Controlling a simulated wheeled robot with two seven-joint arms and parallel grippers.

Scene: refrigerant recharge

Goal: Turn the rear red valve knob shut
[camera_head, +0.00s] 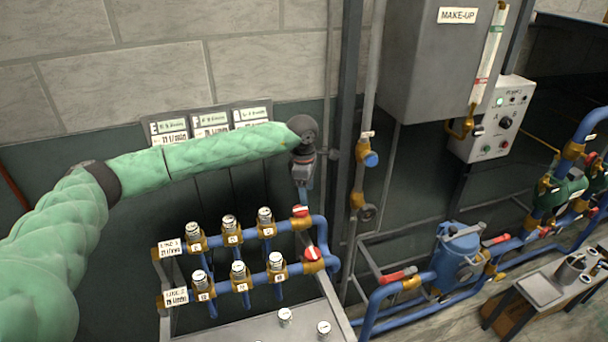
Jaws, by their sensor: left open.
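The rear red valve knob (300,210) sits at the right end of the rear blue pipe row, with a white mark on it. A second red knob (312,253) sits on the front pipe row, nearer to me. My left arm, in a green quilted sleeve, reaches in from the left. My left gripper (303,194) points down just above the rear knob, open, with its fingertips small and partly merged with the knob in the picture. I cannot tell whether they touch it. My right gripper is out of view.
Two rows of brass valves with grey caps (233,230) stand left of the knobs. A vertical pipe with a blue cap (371,159) rises to the right. A grey tabletop (262,326) with loose caps lies in front. A blue tank (458,252) stands further right.

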